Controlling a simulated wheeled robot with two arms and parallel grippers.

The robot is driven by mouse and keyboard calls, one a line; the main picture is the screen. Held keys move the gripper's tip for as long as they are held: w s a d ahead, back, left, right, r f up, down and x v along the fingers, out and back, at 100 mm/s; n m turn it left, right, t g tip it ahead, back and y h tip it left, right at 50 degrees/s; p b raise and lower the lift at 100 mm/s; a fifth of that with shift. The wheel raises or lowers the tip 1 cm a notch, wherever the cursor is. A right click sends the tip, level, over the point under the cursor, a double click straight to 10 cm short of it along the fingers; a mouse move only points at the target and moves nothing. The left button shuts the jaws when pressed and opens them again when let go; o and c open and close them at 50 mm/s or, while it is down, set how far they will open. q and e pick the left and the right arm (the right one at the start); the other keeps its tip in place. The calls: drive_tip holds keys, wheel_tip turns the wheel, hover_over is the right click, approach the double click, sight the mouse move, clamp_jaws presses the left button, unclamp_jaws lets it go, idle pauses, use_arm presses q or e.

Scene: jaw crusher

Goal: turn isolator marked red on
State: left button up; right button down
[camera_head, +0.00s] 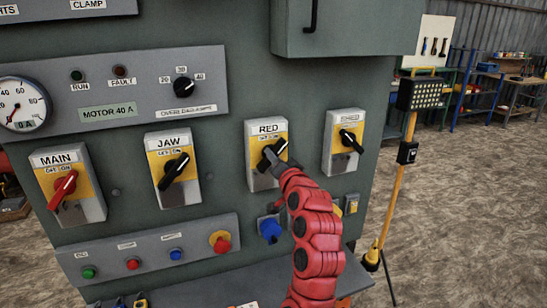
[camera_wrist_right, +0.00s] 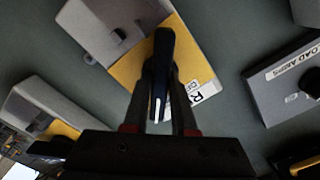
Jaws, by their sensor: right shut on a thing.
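The isolator marked RED (camera_head: 253,142) is a grey box with a yellow plate and a black handle on the green panel. Its handle (camera_head: 279,147) slants up to the right, partly hidden by my gripper. My right gripper (camera_head: 271,164) reaches in from below, with its fingers at the handle. In the right wrist view the black handle (camera_wrist_right: 162,48) stands between the two fingers (camera_wrist_right: 161,88), which are shut on it. The yellow plate (camera_wrist_right: 128,70) shows behind it, with its label partly covered. My left gripper is not in view.
The JAW isolator (camera_head: 161,144) and the red-handled MAIN isolator (camera_head: 92,207) are to the left. Another isolator (camera_head: 333,159) is close on the right. A button strip (camera_head: 150,253) and a blue knob (camera_head: 270,229) lie below. A grey cabinet box (camera_head: 350,30) juts out above.

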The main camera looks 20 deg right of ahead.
drive_tip(key=shift+m, duration=0.3)
drive_tip(key=c, duration=0.7)
unclamp_jaws()
